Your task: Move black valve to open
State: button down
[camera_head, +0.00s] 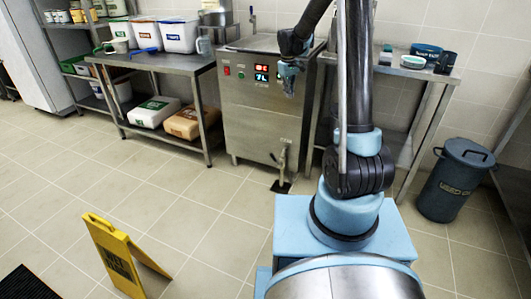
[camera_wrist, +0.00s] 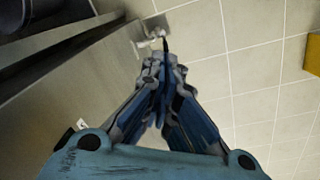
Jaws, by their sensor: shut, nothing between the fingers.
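The steel cooker (camera_head: 262,105) stands against the back wall, with a drain pipe and valve (camera_head: 283,155) low on its front. In the wrist view the metal valve fitting (camera_wrist: 150,32) sticks out from the steel front, with a thin black handle (camera_wrist: 166,44) on it. The handle's exact setting is hard to tell. My gripper (camera_head: 289,90) is in front of the cooker's upper right, above the valve. It is shut and empty; in the wrist view its fingertips (camera_wrist: 165,76) appear just below the black handle, apparently apart from it.
A control panel with red displays (camera_head: 262,73) is left of my gripper. Steel tables with tubs (camera_head: 179,36) and jars (camera_head: 425,52) flank the cooker. A dark bin (camera_head: 456,180) stands right. A yellow floor sign (camera_head: 112,250) stands front left. The tiled floor between is clear.

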jog(key=w+a+f+n, duration=0.1)
jog(key=w+a+f, duration=0.35)
jog(key=f, duration=0.65)
jog(key=w+a+f+n+h, duration=0.15)
jog(key=w+a+f, duration=0.35)
jog(key=f, duration=0.7)
jog(key=w+a+f+n+y, duration=0.1)
jog(key=w+a+f+n, duration=0.15)
jog(key=a+f, duration=0.65)
jog(key=s+d+f, duration=0.1)
jog(key=d+f, duration=0.5)
jog(key=f, duration=0.4)
jog(key=shift+s+d+f+m+g, duration=0.25)
jog(key=shift+d+f+m+g, duration=0.05)
jog(key=shift+d, duration=0.05)
jog(key=shift+h, duration=0.25)
